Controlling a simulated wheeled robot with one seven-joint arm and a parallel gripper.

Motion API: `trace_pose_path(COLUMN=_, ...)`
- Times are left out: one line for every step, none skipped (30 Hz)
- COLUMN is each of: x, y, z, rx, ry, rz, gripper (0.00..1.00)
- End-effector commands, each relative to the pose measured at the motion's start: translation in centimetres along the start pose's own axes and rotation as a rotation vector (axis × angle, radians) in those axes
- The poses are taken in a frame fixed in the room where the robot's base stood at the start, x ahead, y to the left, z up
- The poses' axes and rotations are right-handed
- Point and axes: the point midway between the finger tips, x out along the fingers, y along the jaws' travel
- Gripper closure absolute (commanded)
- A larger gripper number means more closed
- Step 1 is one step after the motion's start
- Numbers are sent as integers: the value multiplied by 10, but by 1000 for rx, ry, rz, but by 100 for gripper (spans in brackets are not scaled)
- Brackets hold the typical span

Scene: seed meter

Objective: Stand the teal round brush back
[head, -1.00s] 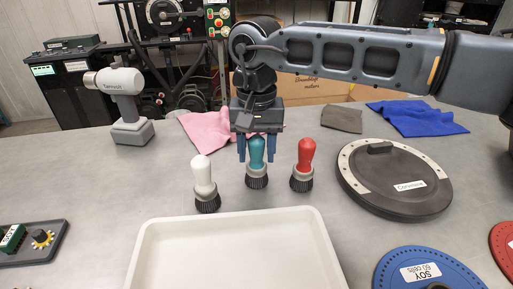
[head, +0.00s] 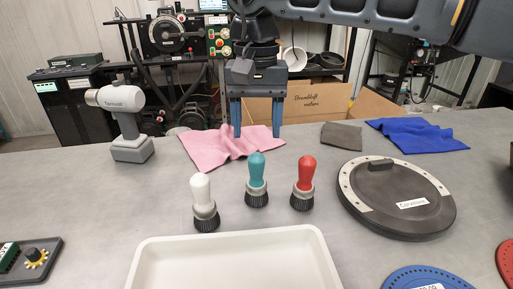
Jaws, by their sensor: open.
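The teal round brush (head: 257,181) stands upright on the grey table, bristles down, between two similar brushes. A white brush (head: 204,204) stands to its left and a red brush (head: 303,184) to its right, both upright. My gripper (head: 258,132) is open and empty, above and behind the teal brush in the picture. Its two blue fingers point down, apart from the brush, in front of the pink cloth.
An empty-looking white tray (head: 236,236) lies in front of the brushes. A black round cover (head: 400,221) lies to the right. A pink cloth (head: 205,149), grey cloth (head: 342,135) and blue cloth (head: 415,136) lie behind. A cordless tool (head: 126,120) stands at the left.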

Motion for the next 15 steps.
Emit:
trace_pose_path(x=-7, y=0, z=0, rx=0, ry=1, rz=-1, gripper=38)
trace_pose_path(x=-10, y=0, z=0, rx=0, ry=1, rz=-1, gripper=38)
trace_pose_path(x=-15, y=0, z=0, rx=0, ry=1, rz=-1, gripper=38)
trace_pose_path(x=-17, y=0, z=0, rx=0, ry=1, rz=0, gripper=38)
trace_pose_path(x=-19, y=0, z=0, rx=0, ry=0, rz=0, gripper=38)
trace_pose_path(x=-21, y=0, z=0, rx=0, ry=0, rz=0, gripper=38)
trace_pose_path(x=-22, y=0, z=0, rx=0, ry=0, rz=0, gripper=38)
trace_pose_path(x=-23, y=0, z=0, rx=-1, ry=-1, rz=0, gripper=38)
trace_pose_path(x=-23, y=0, z=0, rx=-1, ry=-1, rz=0, gripper=38)
trace_pose_path(x=-24, y=0, z=0, rx=-1, ry=-1, rz=0, gripper=38)
trace_pose_path(x=-24, y=0, z=0, rx=-1, ry=-1, rz=0, gripper=38)
trace_pose_path(x=-24, y=0, z=0, rx=-1, ry=-1, rz=0, gripper=38)
trace_pose_path(x=-24, y=0, z=0, rx=-1, ry=-1, rz=0, gripper=38)
trace_pose_path(x=-24, y=0, z=0, rx=-1, ry=-1, rz=-1, gripper=38)
trace_pose_path(x=-24, y=0, z=0, rx=-1, ry=-1, rz=-1, gripper=38)
